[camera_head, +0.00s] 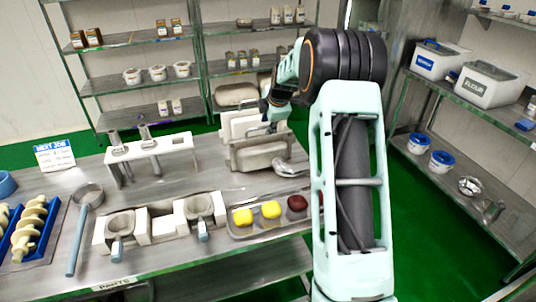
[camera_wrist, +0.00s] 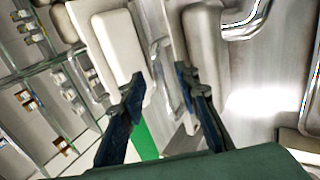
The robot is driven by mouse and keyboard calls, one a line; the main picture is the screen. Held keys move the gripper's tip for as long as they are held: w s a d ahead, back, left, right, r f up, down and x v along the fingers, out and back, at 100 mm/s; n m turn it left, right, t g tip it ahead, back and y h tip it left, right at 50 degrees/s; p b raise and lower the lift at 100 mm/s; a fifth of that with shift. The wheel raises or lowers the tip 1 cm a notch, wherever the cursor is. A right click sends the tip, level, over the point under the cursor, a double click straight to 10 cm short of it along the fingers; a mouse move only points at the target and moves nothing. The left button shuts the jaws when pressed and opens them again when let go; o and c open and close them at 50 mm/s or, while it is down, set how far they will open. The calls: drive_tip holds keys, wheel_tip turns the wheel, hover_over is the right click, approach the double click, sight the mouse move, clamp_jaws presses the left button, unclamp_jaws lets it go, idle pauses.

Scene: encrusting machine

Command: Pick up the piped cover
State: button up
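Several pale covers stand upright in a rack on the metal table. The piped cover (camera_head: 262,157) appears to be the front one, with a bent metal pipe (camera_head: 287,168) at its right. In the wrist view the pipe (camera_wrist: 243,25) shows at the top right, beside a pale cover (camera_wrist: 204,45). My gripper (camera_head: 272,112) is above the rack, at the right end of the covers. In the wrist view its two dark blue fingers (camera_wrist: 160,80) are spread, with a cover edge showing between them. I cannot tell whether they touch it.
Another pale cover (camera_wrist: 120,48) stands close by my left finger. A tray (camera_head: 240,232) with yellow and dark red pieces lies in front of the rack. A white stand (camera_head: 155,150) is at the left. Shelves with containers stand behind and at the right.

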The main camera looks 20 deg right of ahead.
drive_tip(key=shift+w+f, duration=0.15)
drive_tip(key=shift+f, duration=0.05)
drive_tip(key=shift+c, duration=0.3)
clamp_jaws()
drive_tip(key=shift+w+r, duration=0.1)
drive_tip(key=shift+r, duration=0.1)
